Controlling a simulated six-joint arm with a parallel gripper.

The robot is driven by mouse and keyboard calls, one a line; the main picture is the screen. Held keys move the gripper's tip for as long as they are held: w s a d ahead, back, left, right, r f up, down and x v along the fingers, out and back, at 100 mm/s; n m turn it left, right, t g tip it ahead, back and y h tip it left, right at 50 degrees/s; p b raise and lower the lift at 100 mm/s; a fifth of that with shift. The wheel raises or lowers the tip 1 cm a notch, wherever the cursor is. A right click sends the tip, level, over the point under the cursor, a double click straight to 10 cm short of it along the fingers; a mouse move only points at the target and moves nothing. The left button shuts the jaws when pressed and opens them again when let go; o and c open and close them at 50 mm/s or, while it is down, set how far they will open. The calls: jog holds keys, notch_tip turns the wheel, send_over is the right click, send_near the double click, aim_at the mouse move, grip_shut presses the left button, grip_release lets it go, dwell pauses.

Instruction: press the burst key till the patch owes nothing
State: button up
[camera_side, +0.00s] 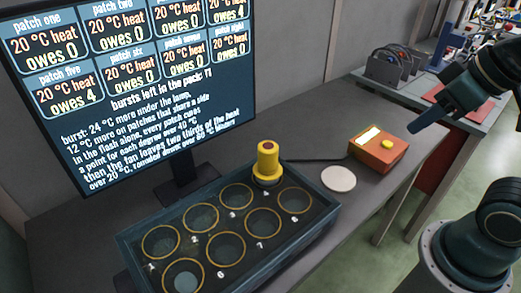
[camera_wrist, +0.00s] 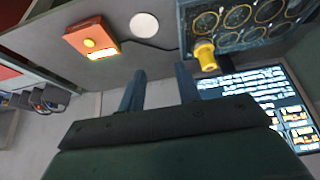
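The orange box (camera_side: 378,152) lies on the bench with a round yellow key (camera_side: 388,144) and a lit pale display; the box also shows in the wrist view (camera_wrist: 90,36). My gripper (camera_side: 416,128) is open and empty, above and right of the box, apart from it. In the wrist view its two fingers (camera_wrist: 158,75) stand apart. The dark tray (camera_side: 325,232) holds two rows of ringed wells. A yellow lamp (camera_side: 267,160) stands over the far back-row well. The screen (camera_side: 150,90) reads patch five owes 4; patches six to eight owe 0. The top row is partly cut off.
A white disc (camera_side: 338,179) lies between tray and box. A dark cable runs from the lamp to the box. A side bench at the back right holds a rack (camera_side: 395,68) and a red mat. The bench edge is just right of the box.

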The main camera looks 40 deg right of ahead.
grip_shut()
dwell(1.4)
